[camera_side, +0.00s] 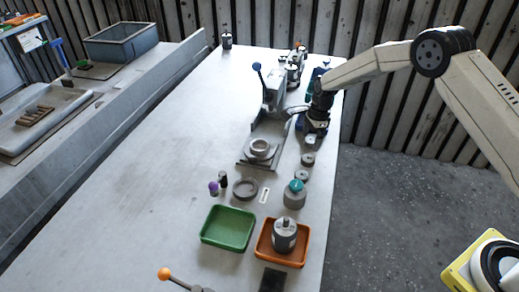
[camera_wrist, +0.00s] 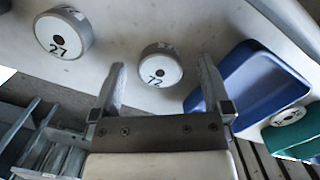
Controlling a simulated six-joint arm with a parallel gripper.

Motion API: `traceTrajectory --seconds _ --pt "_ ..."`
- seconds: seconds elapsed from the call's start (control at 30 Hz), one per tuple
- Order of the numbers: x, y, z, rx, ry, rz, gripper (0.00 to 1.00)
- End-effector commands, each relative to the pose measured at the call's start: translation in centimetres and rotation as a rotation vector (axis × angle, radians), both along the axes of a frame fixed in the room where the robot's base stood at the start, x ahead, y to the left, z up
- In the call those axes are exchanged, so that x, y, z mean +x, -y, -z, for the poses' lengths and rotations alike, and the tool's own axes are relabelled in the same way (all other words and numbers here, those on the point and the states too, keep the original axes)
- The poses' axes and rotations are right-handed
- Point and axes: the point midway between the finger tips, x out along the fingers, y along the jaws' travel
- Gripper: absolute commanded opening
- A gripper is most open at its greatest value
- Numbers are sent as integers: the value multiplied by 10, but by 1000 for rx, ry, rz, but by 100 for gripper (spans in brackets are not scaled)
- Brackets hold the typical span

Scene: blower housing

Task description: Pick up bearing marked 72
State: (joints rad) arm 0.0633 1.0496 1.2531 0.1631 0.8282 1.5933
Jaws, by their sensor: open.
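The bearing marked 72 (camera_wrist: 158,70) is a round grey disc with a pale face and a dark centre hole. It sits on the table in the wrist view, between and a little beyond the fingertips. My gripper (camera_wrist: 161,64) is open, with one finger on each side of the bearing in the picture and nothing held. I cannot tell the height of the fingers above it. In the side view my gripper (camera_side: 316,124) points down near the table's right edge; the bearing marked 72 cannot be made out there.
A similar bearing marked 27 (camera_wrist: 63,34) lies to the left in the wrist view. In the side view a grey press (camera_side: 270,110) stands left of my gripper.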

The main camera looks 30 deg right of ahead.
Motion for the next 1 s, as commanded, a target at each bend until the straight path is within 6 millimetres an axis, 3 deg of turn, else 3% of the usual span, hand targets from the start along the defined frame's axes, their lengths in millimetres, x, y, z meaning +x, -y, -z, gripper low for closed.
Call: traceTrajectory --seconds 0.07,0.1,0.4,0.77,1.0 --pt "0 0 0 0 0 0 99" --pt "0 0 0 0 0 0 92" --pt "0 0 0 0 0 0 0" --pt "0 0 -3 0 1 0 0" --pt "1 0 -20 0 2 0 0"
